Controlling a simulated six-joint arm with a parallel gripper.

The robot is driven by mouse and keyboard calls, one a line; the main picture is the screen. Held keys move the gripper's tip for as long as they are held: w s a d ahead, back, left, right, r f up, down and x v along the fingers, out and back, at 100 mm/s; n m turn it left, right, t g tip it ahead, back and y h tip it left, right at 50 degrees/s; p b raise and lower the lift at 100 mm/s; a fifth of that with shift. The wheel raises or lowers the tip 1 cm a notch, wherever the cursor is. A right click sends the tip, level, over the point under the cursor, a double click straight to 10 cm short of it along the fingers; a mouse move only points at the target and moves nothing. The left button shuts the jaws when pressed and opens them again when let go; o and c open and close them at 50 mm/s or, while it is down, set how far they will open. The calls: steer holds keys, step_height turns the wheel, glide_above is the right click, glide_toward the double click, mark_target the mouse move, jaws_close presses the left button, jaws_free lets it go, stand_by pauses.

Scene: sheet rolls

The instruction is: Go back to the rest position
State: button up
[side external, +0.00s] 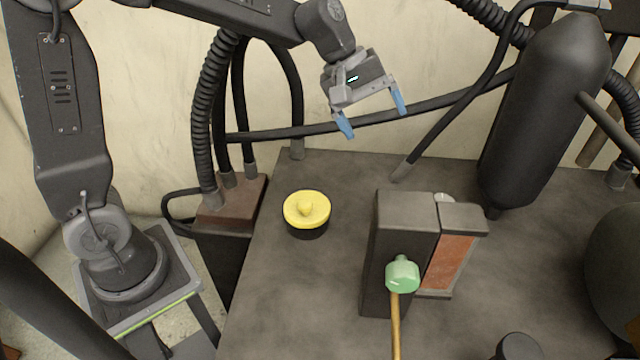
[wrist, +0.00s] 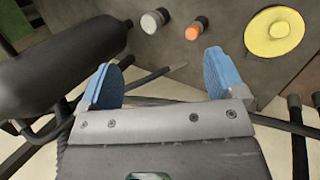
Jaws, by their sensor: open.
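My gripper (side external: 373,116) is open and empty, with two blue fingertips. It is up in the air above the far part of the dark table, in front of the pale wall. In the wrist view its blue fingers (wrist: 160,80) stand wide apart with nothing between them.
A round yellow-topped piece (side external: 306,210) stands on the dark table (side external: 290,290). A dark box with a reddish panel (side external: 449,262) stands right of it, with a green-headed mallet (side external: 402,274) at its front. A black tank (side external: 545,110) and hoses (side external: 210,120) stand around the table's far side.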

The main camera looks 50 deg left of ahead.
steer(key=s+a+m+t+y, duration=0.1)
steer(key=s+m, duration=0.4)
steer(key=s, duration=0.6)
steer(key=s+a+r+m+t+y, duration=0.1)
steer(key=s+a+m+y, duration=0.3)
steer(key=s, duration=0.8)
steer(key=shift+a+m, duration=0.7)
steer(key=shift+a, duration=0.4)
steer(key=shift+c, duration=0.2)
